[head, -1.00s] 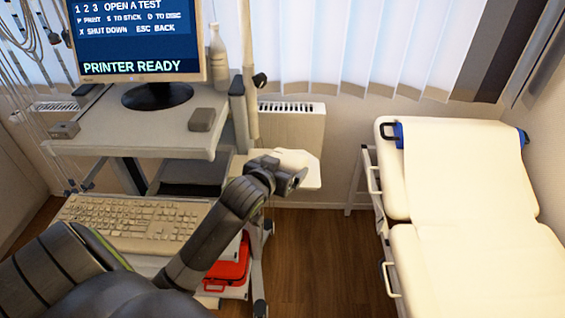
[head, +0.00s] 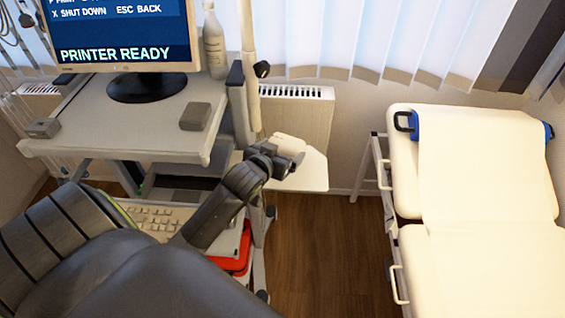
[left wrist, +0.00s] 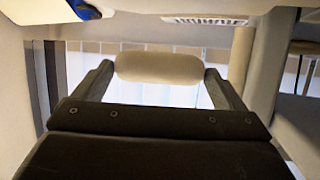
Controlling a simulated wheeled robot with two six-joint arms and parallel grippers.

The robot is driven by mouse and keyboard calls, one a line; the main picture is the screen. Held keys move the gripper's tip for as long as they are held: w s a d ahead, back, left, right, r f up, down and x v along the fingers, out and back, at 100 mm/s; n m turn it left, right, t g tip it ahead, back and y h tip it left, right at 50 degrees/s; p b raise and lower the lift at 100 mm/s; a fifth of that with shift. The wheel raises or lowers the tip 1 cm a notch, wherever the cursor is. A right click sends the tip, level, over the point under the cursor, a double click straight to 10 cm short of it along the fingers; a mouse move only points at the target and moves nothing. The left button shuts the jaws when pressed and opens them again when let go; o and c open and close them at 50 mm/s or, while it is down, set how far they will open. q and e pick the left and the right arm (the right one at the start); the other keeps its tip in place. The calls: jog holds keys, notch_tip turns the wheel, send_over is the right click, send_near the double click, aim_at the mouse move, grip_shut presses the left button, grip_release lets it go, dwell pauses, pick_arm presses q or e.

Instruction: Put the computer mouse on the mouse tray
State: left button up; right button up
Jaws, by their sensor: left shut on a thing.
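My left gripper (head: 284,156) is shut on the cream computer mouse (head: 289,143) at the right side of the computer cart. In the left wrist view the mouse (left wrist: 160,67) sits between the two dark fingers (left wrist: 158,88). The mouse tray (head: 308,175) is a pale flat shelf at the cart's right side. In the head view the gripper and mouse overlap the tray's left and far part. I cannot tell the gap between mouse and tray. The near right part of the tray is bare. My right gripper is not in view.
The cart's desk (head: 130,135) carries a monitor (head: 120,35) and a grey box (head: 195,116). A keyboard (head: 155,218) lies lower, partly hidden by my arm. A post (head: 250,90) stands close by the gripper. An exam bed (head: 475,200) is at the right, with open floor between.

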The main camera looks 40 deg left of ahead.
pick_arm(q)
jog(key=shift+s+d+f, duration=0.1)
jog(key=shift+f, duration=0.85)
notch_tip(320, 180, down, 4)
jog(key=shift+f+p, duration=0.25)
jog(key=shift+p, duration=0.15)
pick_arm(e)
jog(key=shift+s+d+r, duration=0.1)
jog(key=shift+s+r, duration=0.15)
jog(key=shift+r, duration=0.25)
pick_arm(q)
jog(key=shift+f, duration=0.1)
jog(key=o, duration=0.7)
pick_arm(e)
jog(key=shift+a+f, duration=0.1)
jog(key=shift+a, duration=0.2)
